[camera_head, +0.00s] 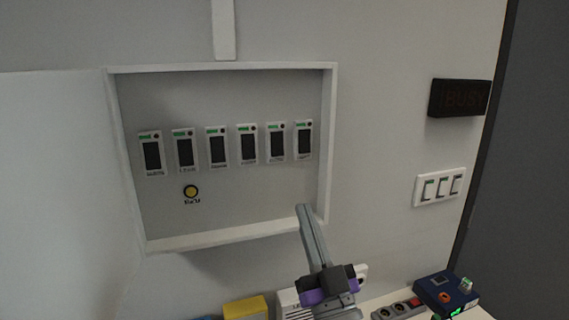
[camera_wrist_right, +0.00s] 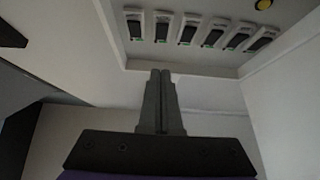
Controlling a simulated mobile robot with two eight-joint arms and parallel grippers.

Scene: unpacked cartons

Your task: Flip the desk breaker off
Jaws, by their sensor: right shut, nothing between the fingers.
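A recessed breaker panel (camera_head: 232,248) with a white frame is on the wall in the head view. It holds a row of several breakers with dark faces and green marks, such as the leftmost breaker (camera_head: 151,153) and the rightmost breaker (camera_head: 304,141). Their labels are too small to read, so I cannot tell which is the desk breaker. My right gripper (camera_head: 303,212) is shut and empty, its tips near the panel's lower right edge. In the right wrist view the shut fingers (camera_wrist_right: 161,75) point toward the row, apart from the breakers. My left gripper is not in view.
A yellow round button (camera_head: 190,191) sits below the breakers. To the right are a dark BUSY sign (camera_head: 458,98) and a white triple switch (camera_head: 438,187). Below stand a yellow box (camera_head: 245,308), a power strip (camera_head: 398,309) and a blue device (camera_head: 444,293).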

